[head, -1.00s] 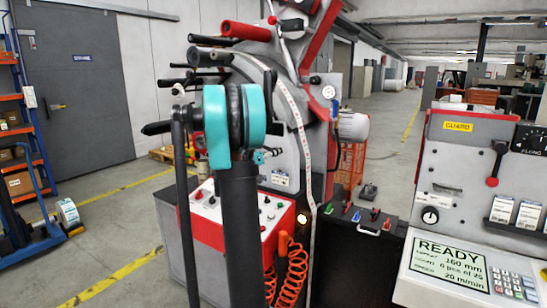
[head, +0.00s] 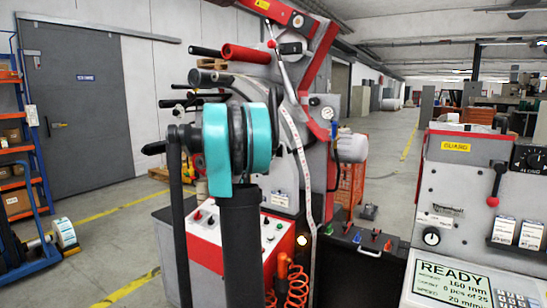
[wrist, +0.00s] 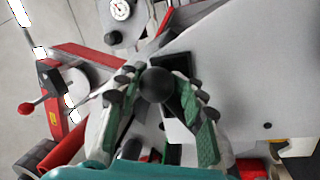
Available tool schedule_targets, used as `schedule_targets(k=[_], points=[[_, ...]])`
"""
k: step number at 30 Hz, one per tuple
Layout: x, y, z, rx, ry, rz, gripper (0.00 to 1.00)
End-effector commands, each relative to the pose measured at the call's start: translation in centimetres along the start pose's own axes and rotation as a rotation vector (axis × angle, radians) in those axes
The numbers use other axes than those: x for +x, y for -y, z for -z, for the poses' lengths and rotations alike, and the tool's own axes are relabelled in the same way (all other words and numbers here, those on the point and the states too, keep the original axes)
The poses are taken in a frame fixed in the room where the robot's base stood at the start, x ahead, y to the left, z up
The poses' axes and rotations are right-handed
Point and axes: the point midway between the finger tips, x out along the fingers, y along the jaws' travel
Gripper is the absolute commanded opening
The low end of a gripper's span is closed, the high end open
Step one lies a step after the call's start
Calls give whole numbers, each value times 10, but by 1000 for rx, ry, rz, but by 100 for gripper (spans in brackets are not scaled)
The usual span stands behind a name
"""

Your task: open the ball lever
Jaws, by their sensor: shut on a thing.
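A black ball (wrist: 157,84), the knob of the ball lever, shows in the middle of the wrist view, in front of a dark rectangular plate. My gripper (wrist: 155,77) has its two green-padded fingers on either side of the ball, shut on it. The lever's shaft behind the ball is hidden. In the head view my teal wrist and dark arm stand in front of the rewinder (head: 290,160), and they hide the gripper and the ball there.
Dark and red rollers (head: 246,54) stick out from the rewinder's upper left. A red-knobbed lever (head: 493,201) is on the control panel at right, above a READY screen (head: 449,283). A blue cart (head: 30,240) stands at left, with open floor between.

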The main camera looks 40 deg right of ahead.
Motion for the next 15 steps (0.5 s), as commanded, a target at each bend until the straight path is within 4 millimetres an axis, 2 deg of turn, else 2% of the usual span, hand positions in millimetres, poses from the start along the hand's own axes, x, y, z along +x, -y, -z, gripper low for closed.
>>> schedule_targets(k=[15], points=[[0, -2, 9, -42, -18, 1, 0]])
